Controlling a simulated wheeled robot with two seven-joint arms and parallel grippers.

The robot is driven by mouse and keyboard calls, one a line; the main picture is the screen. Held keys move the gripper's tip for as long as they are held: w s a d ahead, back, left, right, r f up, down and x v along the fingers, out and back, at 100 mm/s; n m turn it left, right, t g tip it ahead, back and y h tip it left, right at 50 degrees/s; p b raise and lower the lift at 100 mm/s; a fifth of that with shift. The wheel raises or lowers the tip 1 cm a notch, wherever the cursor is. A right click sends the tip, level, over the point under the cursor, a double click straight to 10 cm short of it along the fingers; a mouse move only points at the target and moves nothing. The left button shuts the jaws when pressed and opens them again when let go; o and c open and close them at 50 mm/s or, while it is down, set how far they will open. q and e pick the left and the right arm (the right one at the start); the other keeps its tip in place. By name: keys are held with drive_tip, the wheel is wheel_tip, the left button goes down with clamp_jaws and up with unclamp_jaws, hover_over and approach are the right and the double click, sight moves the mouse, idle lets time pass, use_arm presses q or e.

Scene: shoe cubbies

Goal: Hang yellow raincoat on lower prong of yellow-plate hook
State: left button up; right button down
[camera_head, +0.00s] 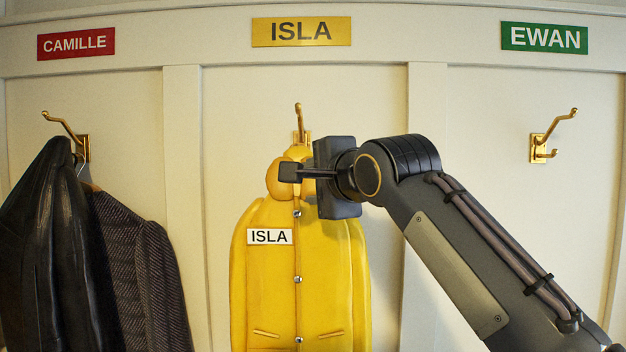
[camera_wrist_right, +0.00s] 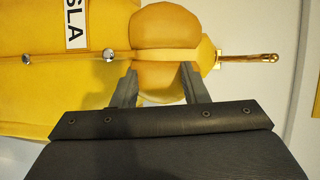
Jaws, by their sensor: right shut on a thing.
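The yellow raincoat (camera_head: 262,285), with a white ISLA label, hangs upright against the wall panel under the yellow ISLA plate (camera_head: 301,31). My right gripper (camera_head: 288,173) is shut on its upper part, near the hood and collar; the fingers also show against the yellow hood (camera_wrist_right: 165,35) in the right wrist view. The brass hook (camera_head: 298,118) stands right above the raincoat, with its upper prong rising clear. Its lower prong is hidden behind the hood and gripper, so I cannot tell whether the coat's loop is on it. My left gripper is not in view.
A black leather jacket (camera_head: 40,240) and a dark patterned coat (camera_head: 145,270) hang at the left below the red CAMILLE plate (camera_head: 76,43). A bare two-prong brass hook (camera_head: 540,145) is at the right below the green EWAN plate (camera_head: 544,38). Raised wall strips separate the panels.

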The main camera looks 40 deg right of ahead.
drive_tip(key=shift+w+d+r+p, duration=0.1)
drive_tip(key=shift+w+d+p, duration=0.55)
drive_tip(key=shift+w+d, duration=1)
drive_tip(key=shift+w+d+f+b, duration=0.1)
drive_tip(key=shift+w+f+b, duration=0.3)
drive_tip(key=shift+f, duration=0.3)
drive_tip(key=c, duration=0.8)
unclamp_jaws()
drive_tip(key=shift+c, duration=0.2)
drive_tip(key=shift+o, duration=0.4)
drive_tip(key=shift+f, duration=0.1)
drive_tip(key=shift+w+f, duration=0.1)
drive_tip(key=shift+f, duration=0.15)
